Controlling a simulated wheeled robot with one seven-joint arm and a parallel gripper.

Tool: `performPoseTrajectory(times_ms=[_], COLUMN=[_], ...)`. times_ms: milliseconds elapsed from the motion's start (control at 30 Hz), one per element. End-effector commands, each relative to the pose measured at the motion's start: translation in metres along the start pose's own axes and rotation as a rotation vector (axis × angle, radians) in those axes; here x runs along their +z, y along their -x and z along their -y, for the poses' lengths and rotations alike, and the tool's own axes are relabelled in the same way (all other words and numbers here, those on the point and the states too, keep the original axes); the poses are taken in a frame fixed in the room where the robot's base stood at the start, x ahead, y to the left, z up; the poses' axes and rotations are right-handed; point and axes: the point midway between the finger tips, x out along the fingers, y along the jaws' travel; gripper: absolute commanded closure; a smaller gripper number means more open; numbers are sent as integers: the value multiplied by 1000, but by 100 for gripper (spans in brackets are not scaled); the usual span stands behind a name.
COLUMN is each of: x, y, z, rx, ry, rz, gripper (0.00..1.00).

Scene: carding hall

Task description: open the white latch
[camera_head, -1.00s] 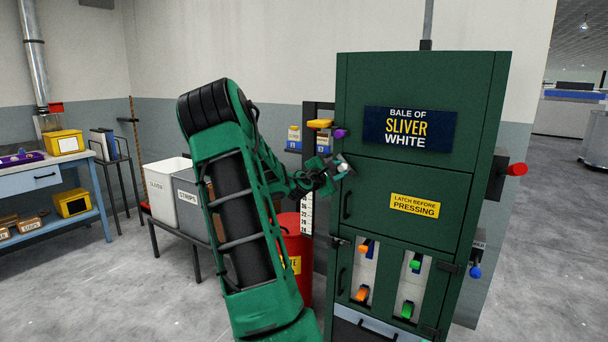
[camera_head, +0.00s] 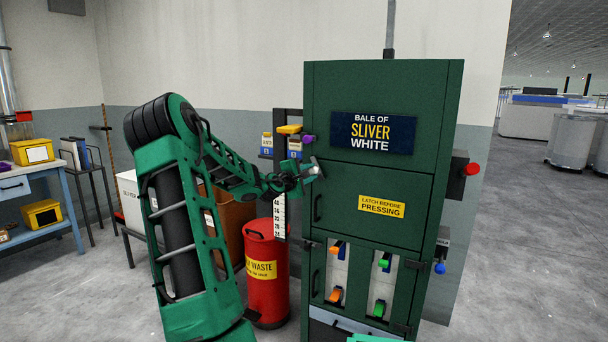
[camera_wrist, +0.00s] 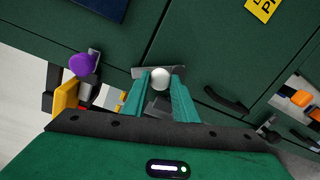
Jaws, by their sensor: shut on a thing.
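The white latch (camera_wrist: 161,77) has a round white knob on a grey metal plate at the edge of the green press cabinet (camera_head: 330,90). In the wrist view my gripper (camera_wrist: 160,90) has its two green fingers on either side of the knob, shut on it. In the head view my gripper (camera_head: 306,174) reaches the cabinet's left edge at the upper door, beside the latch plate (camera_head: 317,168). The fingers partly hide the latch there. The cabinet doors look shut.
A purple knob (camera_wrist: 82,63) and a yellow part (camera_wrist: 66,103) sit close to my gripper. A black door handle (camera_wrist: 226,102) is on the other side. A red waste bin (camera_head: 265,290) stands left of the cabinet. Open floor lies to the right.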

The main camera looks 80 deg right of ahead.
Motion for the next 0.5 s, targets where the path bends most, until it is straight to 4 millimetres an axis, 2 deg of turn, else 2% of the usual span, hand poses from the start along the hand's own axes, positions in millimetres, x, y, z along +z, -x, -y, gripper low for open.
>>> performPoseTrajectory(times_ms=[167,200,267,500], x=[0,1,1,3], y=[0,0,-1,-1], z=[-2,-2,-1,0], rx=[3,3,2,-1], ry=[-2,-2,-1,0], rz=[0,1,2,4], gripper=[100,67,55,55])
